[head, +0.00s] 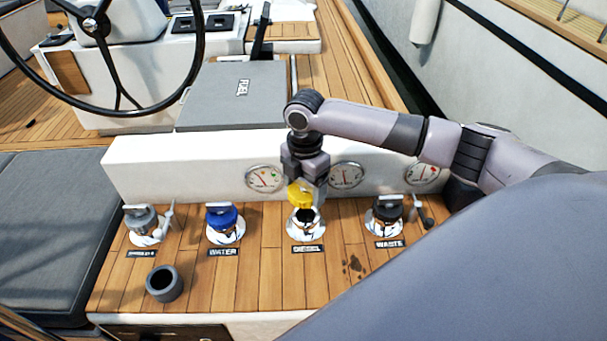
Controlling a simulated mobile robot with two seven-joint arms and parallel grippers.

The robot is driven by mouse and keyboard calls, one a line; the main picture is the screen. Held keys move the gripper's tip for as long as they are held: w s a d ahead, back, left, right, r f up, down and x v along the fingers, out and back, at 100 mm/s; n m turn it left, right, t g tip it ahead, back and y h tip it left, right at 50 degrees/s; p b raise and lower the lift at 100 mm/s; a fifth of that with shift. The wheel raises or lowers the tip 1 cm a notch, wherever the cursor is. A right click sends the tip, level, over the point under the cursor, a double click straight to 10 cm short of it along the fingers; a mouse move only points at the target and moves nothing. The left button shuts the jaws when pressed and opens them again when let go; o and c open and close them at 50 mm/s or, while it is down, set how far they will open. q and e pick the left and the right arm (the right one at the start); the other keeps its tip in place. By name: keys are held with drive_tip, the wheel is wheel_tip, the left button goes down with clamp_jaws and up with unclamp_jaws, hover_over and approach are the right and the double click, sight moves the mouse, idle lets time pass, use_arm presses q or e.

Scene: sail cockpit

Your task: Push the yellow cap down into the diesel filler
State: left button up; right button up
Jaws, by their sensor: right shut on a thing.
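The yellow cap (300,195) is held in my right gripper (303,186), which points down from the arm coming in at the right. The gripper is shut on the cap. The diesel filler (306,222) is a bright metal ring with a dark open mouth in the wooden deck, with a black label in front of it. The cap is just above the filler's mouth, towards its back left. From this view I cannot tell whether cap and filler touch. My left gripper is not in view.
A blue cap (222,217) sits on the water filler to the left, and a black cap (388,208) on the waste filler to the right. A grey cap (141,219) stands far left. A dark cup (164,284) stands at the front left. Round gauges (264,179) line the white panel behind.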

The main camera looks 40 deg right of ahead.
sight(306, 203)
drive_tip(key=shift+w+d+f, duration=0.2)
drive_tip(key=shift+d+f, duration=0.1)
drive_tip(key=shift+f, duration=0.15)
drive_tip(key=shift+f+b, duration=0.55)
drive_tip(key=shift+f, duration=0.25)
wheel_tip(306, 203, down, 3)
drive_tip(key=shift+r+b, duration=0.1)
drive_tip(key=shift+b, duration=1.15)
drive_tip(key=shift+f+b, duration=0.6)
drive_tip(key=shift+b, duration=0.1)
drive_tip(key=shift+r, duration=0.1)
drive_tip(key=shift+p, duration=0.35)
drive_tip(key=shift+p, duration=0.45)
